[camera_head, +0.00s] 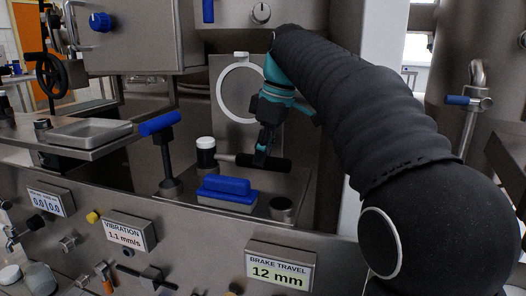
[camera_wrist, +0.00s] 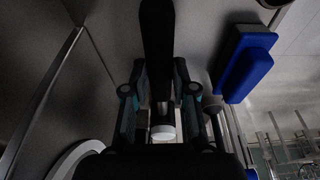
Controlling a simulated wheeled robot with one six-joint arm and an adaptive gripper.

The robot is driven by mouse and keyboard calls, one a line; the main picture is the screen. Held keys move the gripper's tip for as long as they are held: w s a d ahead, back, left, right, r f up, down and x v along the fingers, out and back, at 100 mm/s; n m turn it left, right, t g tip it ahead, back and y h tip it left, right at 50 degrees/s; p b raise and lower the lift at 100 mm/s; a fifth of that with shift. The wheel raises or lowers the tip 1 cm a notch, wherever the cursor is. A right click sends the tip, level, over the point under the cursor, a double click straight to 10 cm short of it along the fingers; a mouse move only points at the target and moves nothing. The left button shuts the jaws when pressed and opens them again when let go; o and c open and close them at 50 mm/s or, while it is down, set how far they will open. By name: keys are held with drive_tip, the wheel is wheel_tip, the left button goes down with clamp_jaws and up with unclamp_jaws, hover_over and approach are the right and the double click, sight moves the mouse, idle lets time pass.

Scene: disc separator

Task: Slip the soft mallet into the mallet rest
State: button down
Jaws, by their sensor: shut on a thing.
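The soft mallet has a black handle (camera_head: 280,164), a thin metal shaft and a dark head with a white face (camera_head: 206,143). It lies roughly level above the steel deck, head to the left. My gripper (camera_head: 262,158) is shut on the handle. In the wrist view, the handle (camera_wrist: 157,40) runs between the fingers of my gripper (camera_wrist: 160,95), with the white face (camera_wrist: 162,133) below. A short dark round holder (camera_head: 283,207) stands at the deck's right front; it may be the mallet rest, but I cannot tell for sure.
A blue block on a pale base (camera_head: 226,187) lies below the mallet. A blue-topped T-shaped post (camera_head: 165,155) stands to the left. A pale ring (camera_head: 240,92) is on the panel behind. A steel tray (camera_head: 90,133) is farther left. Gauges and knobs line the front panel.

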drive_tip(key=shift+f, duration=0.2)
drive_tip(key=c, duration=0.8)
unclamp_jaws()
drive_tip(key=shift+c, duration=0.2)
